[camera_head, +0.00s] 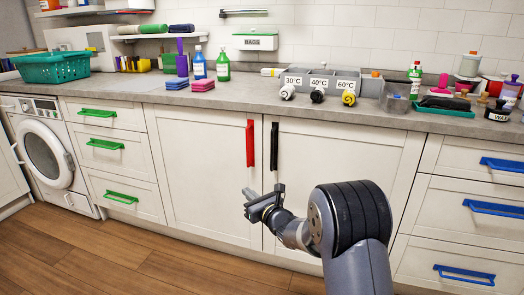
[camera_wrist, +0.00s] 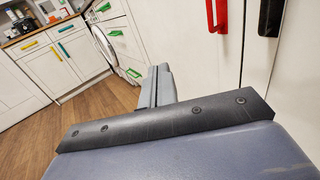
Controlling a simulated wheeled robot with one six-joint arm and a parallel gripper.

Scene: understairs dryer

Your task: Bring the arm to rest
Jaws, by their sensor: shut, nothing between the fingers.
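My gripper (camera_head: 266,203) is in front of the lower cabinet doors in the head view, below the red handle (camera_head: 250,144) and the black handle (camera_head: 274,146). It is shut and empty, apart from both handles. My arm reaches in from the bottom right of the head view. In the wrist view my gripper (camera_wrist: 157,86) points toward the cabinet fronts, with the red handle (camera_wrist: 216,16) and part of the black handle (camera_wrist: 270,17) at the top right.
The counter (camera_head: 240,99) holds bottles, sponges, labelled grey bins (camera_head: 320,82) and a green basket (camera_head: 53,67). A front-loading machine (camera_head: 45,153) stands at the left. Green-handled drawers (camera_head: 104,144) and blue-handled drawers (camera_head: 490,207) flank the doors. The wooden floor (camera_head: 130,255) at left is clear.

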